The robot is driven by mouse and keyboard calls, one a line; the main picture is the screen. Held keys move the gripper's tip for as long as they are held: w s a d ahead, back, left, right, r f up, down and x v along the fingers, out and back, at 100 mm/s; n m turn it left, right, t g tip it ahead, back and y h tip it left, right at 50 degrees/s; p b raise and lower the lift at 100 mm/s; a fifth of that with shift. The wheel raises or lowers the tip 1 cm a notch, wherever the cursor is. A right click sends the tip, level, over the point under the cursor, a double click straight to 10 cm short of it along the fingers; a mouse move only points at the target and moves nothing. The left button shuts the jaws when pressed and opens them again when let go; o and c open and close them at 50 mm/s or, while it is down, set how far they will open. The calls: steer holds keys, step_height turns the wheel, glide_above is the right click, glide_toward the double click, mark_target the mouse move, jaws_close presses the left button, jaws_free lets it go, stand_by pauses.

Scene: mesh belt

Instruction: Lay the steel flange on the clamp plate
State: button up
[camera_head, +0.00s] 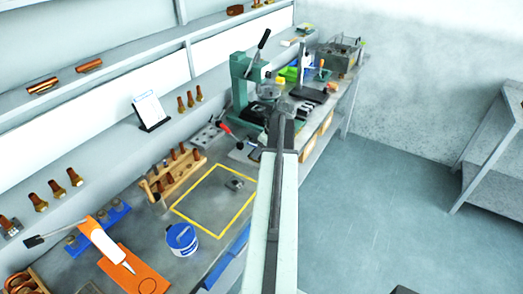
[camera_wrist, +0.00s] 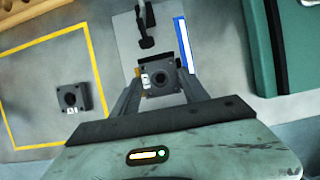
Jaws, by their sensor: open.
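In the wrist view, my gripper (camera_wrist: 160,80) has its two fingers apart. A dark grey square steel flange (camera_wrist: 173,87) with a round central hole and a small white label shows between them. It overlaps the near end of the pale clamp plate (camera_wrist: 125,35), below a black clamp (camera_wrist: 146,28). I cannot tell whether the fingers touch it or whether it lies flat. A second, similar square piece with a hole (camera_wrist: 72,97) lies inside the yellow outline, and a small grey piece there shows in the head view (camera_head: 235,184). My arm hides much of the plate area in the head view.
A green press (camera_head: 240,80) stands beyond the plate area. The yellow outline (camera_head: 190,217) marks mostly bare bench. A blue-white tin (camera_head: 181,238), a wooden rack (camera_head: 172,175) and an orange mat (camera_head: 150,280) stand left of my arm.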

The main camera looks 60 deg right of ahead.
steer(key=shift+a+r+p, duration=0.1)
steer(key=shift+r+p, duration=0.25)
steer(key=shift+p, duration=0.1)
steer(key=p+v, duration=1.1)
steer(key=v, duration=0.1)
steer(key=shift+r, duration=0.1)
